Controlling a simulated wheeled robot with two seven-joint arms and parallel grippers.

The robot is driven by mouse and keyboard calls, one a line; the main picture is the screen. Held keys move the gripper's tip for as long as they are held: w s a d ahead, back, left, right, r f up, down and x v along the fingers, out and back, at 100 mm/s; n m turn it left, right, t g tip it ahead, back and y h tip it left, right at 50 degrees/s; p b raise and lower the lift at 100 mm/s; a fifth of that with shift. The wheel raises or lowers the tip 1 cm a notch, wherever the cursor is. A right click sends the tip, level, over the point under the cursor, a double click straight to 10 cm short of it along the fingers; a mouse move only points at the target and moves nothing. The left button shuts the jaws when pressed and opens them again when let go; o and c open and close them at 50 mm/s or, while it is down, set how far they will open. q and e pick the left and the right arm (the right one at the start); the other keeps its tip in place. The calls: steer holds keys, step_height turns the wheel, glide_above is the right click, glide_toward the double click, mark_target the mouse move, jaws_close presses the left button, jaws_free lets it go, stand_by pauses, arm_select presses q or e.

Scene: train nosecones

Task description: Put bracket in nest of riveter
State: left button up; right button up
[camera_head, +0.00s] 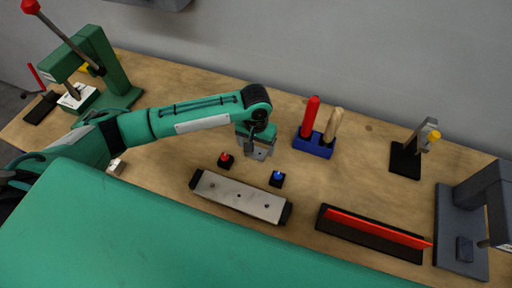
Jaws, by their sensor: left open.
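My left gripper (258,148) points down over the middle of the table, open. A small grey metal piece with a dark spot shows at its fingertips; I cannot tell whether it is the bracket or part of the fingers. A green lever press (118,72) with a red ball handle stands at the far left, with a white-topped block (78,97) at its foot. A dark grey machine (462,225) stands at the right edge, partly cut off. Which of the two is the riveter is not clear. My right gripper is out of view.
A long metal plate fixture (238,197) lies in front of the gripper, with red (225,160) and blue (277,179) buttons behind it. A blue holder (313,146) with red and wooden handles stands right. A black tray (370,235) holds a red strip; a stand (405,160) is behind.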

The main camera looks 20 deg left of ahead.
mark_target(256, 153)
arm_select(q)
step_height(256, 153, up, 10)
steer(key=b, duration=0.1)
steer(key=shift+r+b, duration=0.2)
steer(key=shift+b, duration=0.2)
steer(key=shift+f, duration=0.1)
